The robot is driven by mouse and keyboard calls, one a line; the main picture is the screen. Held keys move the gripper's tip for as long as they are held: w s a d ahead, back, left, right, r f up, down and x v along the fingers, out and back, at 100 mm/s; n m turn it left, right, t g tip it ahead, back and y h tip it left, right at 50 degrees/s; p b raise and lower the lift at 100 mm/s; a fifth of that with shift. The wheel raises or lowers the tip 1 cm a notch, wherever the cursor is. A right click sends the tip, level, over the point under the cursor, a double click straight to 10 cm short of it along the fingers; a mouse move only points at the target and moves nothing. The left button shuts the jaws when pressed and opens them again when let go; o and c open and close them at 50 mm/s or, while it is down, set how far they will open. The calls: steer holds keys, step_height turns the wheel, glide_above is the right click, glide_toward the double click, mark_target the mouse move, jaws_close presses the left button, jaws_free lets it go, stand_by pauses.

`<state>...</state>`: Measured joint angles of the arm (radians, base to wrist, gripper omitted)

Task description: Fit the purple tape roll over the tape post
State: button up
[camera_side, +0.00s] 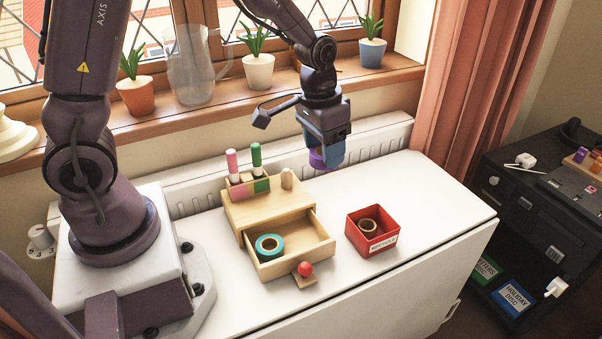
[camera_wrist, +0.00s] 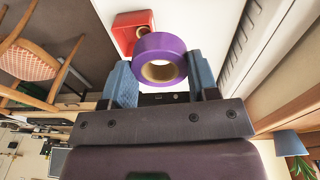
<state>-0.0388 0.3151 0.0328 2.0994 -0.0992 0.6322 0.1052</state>
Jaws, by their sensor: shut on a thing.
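The purple tape roll (camera_side: 317,158) is held in my gripper (camera_side: 328,152), above the back of the white table. In the wrist view the purple roll (camera_wrist: 148,43) sits between the two blue fingers of my gripper (camera_wrist: 160,76), its open hole showing a tan core. The tape post appears to be the short wooden peg (camera_side: 287,178) standing upright and bare on top of the small wooden drawer unit (camera_side: 262,207). The roll is apart from the peg, above it and to its right in the side view.
Pink and green markers (camera_side: 257,160) stand beside the peg. A red box (camera_side: 352,232) holds a brown roll (camera_side: 367,226). The table's right side is clear.

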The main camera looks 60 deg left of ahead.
mark_target(285, 170)
steer(key=s+a+n, duration=0.1)
steer(key=a, duration=0.2)
steer(key=s+a+f+n, duration=0.1)
steer(key=a, duration=0.2)
steer(key=s+a+f+n, duration=0.1)
steer(key=a+n, duration=0.1)
steer(key=a, duration=0.1)
steer(key=shift+s+a+f, duration=0.25)
steer(key=shift+s+a, duration=0.05)
steer(key=shift+a, duration=0.05)
steer(key=shift+w+f+y, duration=0.1)
steer(key=shift+f+y, duration=0.2)
steer(key=shift+f, duration=1.65)
steer(key=shift+f, duration=2.7)
steer(key=o, duration=1.2)
steer(key=shift+c, duration=0.2)
steer(key=shift+r, duration=3.5)
